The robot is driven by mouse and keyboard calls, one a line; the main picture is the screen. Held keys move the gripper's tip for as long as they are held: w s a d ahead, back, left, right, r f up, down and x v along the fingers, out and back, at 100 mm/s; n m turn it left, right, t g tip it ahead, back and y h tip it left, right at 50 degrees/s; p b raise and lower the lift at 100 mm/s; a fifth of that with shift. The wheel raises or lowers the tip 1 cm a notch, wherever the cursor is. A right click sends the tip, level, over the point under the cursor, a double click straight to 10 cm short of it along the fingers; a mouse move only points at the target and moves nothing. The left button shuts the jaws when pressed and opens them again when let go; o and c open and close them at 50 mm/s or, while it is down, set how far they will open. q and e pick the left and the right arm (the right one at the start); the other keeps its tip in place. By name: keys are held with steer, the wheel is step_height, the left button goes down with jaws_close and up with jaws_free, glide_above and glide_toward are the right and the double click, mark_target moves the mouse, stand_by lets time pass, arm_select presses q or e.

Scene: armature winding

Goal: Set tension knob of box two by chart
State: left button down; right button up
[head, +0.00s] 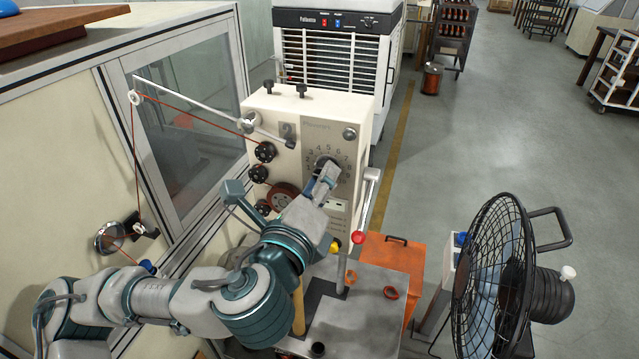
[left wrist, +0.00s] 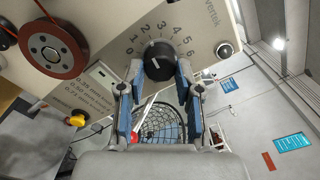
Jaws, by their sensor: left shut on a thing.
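Box two is the cream tension box (head: 266,105) with a "2" plate on its front. Its black tension knob (left wrist: 159,60) sits in a numbered dial (head: 342,158) on the grey face. My left gripper (head: 325,172) is at the knob, and in the left wrist view its two fingers (left wrist: 158,75) are closed on the knob's sides. A pale line marks the knob face; the exact number it points at is unclear. A small printed chart (left wrist: 92,95) is on the same face, partly readable in the left wrist view. My right gripper is not in view.
A red-brown pulley (head: 284,196) and black thread discs are left of the dial. A red-knobbed lever (head: 358,237) stands right of the box. A black fan (head: 497,270) is at the right. Red wire runs to guides at the glass cabinet (head: 185,120).

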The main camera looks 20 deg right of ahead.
arm_select(q)
steer(key=c, duration=1)
jaws_free()
steer(key=shift+w+r, duration=0.1)
steer(key=shift+w, duration=0.05)
steer(key=shift+o, duration=1.3)
steer(key=shift+w, duration=0.15)
steer(key=v, duration=1.1)
steer(key=shift+f, duration=0.25)
